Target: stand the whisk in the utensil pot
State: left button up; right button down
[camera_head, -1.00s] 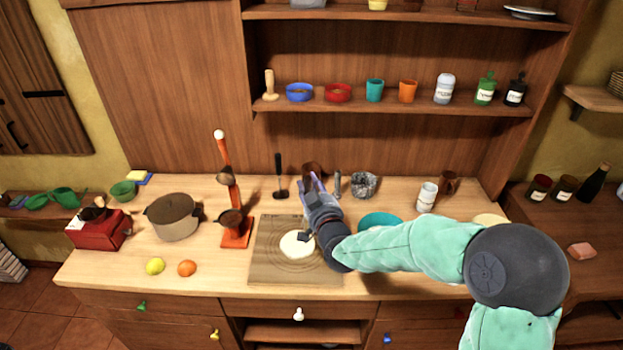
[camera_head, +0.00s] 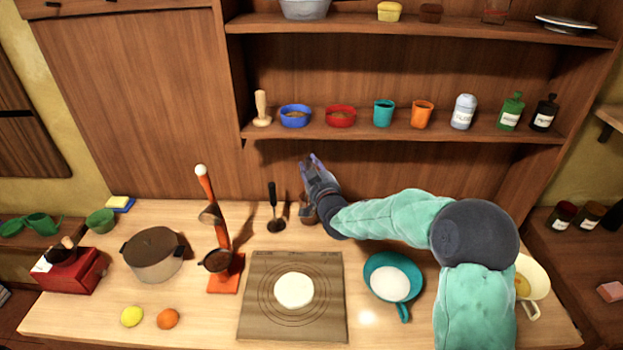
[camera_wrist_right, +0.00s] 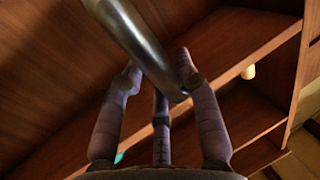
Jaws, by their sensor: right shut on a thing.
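My right gripper (camera_head: 311,165) is raised above the back of the counter, in front of the wooden back panel. In the right wrist view the fingers (camera_wrist_right: 160,88) are shut on a shiny metal handle, which I take to be the whisk (camera_wrist_right: 140,40). Its far end runs out of that view. A small brown vessel (camera_head: 308,213) stands on the counter below the gripper, partly hidden by my wrist. I cannot tell whether it is the utensil pot. A grey speckled pot seen earlier is hidden behind my right arm. My left gripper is not in view.
A shelf (camera_head: 400,126) with bowls, cups and bottles runs above my arm. A black-handled utensil (camera_head: 274,207) stands left of the brown vessel. A board with dough (camera_head: 294,291), a teal pan (camera_head: 393,277) and an orange stand (camera_head: 222,272) occupy the counter.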

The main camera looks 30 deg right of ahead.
jog(key=w+d, duration=0.6)
jog(key=w, duration=0.3)
notch_tip(320, 180, down, 12)
jog(key=b, duration=0.1)
jog(key=shift+w+r, duration=0.25)
jog(key=shift+a+b, duration=0.1)
jog(key=shift+b, duration=0.2)
jog(key=shift+f, duration=0.1)
jog(key=c, duration=0.9)
grip_release()
